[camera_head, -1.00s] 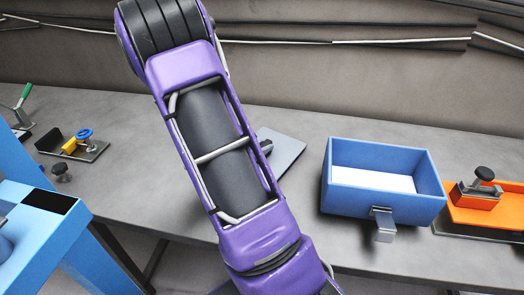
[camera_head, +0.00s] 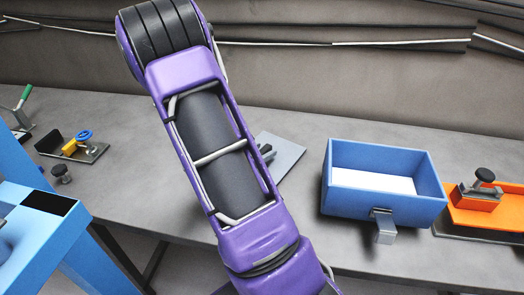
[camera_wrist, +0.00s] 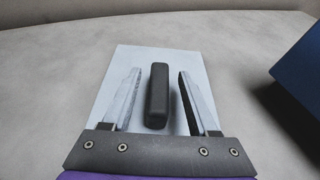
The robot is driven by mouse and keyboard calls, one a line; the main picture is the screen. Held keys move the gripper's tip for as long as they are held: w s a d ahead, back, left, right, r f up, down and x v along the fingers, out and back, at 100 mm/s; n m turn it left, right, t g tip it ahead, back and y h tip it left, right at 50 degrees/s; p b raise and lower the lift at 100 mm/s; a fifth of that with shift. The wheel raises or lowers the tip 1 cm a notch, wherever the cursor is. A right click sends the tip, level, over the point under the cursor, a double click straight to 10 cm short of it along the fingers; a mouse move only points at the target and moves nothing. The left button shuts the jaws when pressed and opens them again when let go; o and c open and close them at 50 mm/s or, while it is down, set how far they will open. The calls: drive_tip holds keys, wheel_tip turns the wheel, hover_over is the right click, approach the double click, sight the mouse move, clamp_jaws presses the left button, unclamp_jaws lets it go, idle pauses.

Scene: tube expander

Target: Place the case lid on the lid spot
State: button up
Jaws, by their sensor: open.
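The case lid (camera_wrist: 145,65) is a flat pale grey plate with a dark upright handle (camera_wrist: 158,95). It lies on the grey bench in the wrist view. My gripper (camera_wrist: 160,80) is open over the lid, with one finger on each side of the handle and a gap on both sides. In the head view, part of the lid (camera_head: 285,155) shows behind my purple arm, which hides the rest of it and my gripper. I cannot make out a marked lid spot.
A blue open case (camera_head: 385,208) with a white bottom and a front latch stands right of the lid. An orange tray (camera_head: 490,212) lies beyond it. A plate with yellow and blue parts (camera_head: 78,148) is at left. Bare bench lies behind the lid.

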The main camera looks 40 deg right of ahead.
drive_tip(key=v, duration=1.2)
drive_tip(key=shift+p, duration=0.4)
